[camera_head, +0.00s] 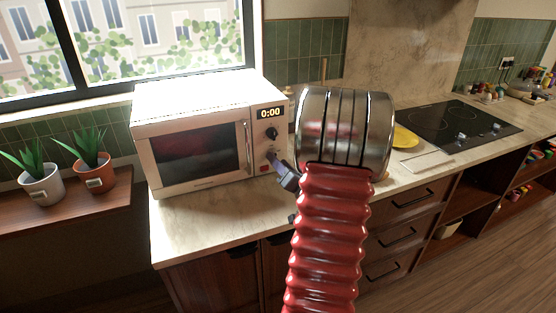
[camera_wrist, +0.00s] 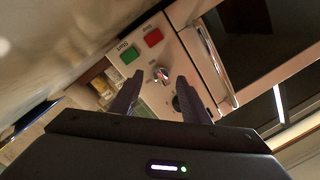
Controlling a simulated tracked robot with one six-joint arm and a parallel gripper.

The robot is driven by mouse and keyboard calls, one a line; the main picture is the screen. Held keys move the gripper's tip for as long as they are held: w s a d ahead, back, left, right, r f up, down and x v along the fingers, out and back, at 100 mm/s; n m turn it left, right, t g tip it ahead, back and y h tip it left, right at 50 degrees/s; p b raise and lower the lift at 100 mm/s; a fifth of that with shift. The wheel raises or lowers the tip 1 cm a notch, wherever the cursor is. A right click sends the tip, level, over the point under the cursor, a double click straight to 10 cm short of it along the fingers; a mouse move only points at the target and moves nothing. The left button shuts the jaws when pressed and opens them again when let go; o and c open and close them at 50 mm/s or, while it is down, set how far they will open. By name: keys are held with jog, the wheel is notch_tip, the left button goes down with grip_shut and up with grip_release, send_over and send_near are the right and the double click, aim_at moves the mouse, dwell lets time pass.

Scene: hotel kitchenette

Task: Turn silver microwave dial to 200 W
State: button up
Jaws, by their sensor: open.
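The cream microwave (camera_head: 195,145) stands on the counter, its display reading 0:00. Its silver dial (camera_wrist: 161,74) shows in the wrist view between the tips of my gripper (camera_wrist: 158,82), with a visible gap to each finger. I cannot tell how far the tips are from the panel. A black dial (camera_wrist: 177,103) lies nearer the gripper body in that view, and also shows below the display in the head view (camera_head: 272,133). My gripper (camera_head: 278,165) is open and empty in front of the panel; it hides the silver dial in the head view. The dial's scale marks are too small to read.
A green button (camera_wrist: 130,54) and a red button (camera_wrist: 153,38) sit beyond the silver dial. The door handle (camera_wrist: 215,62) runs beside the panel. Potted plants (camera_head: 95,172) stand left of the microwave; a yellow plate (camera_head: 404,138) and a hob (camera_head: 455,126) are to the right.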

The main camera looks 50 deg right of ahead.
jog(key=shift+x, duration=1.1)
jog(key=shift+c, duration=0.5)
jog(key=c, duration=1)
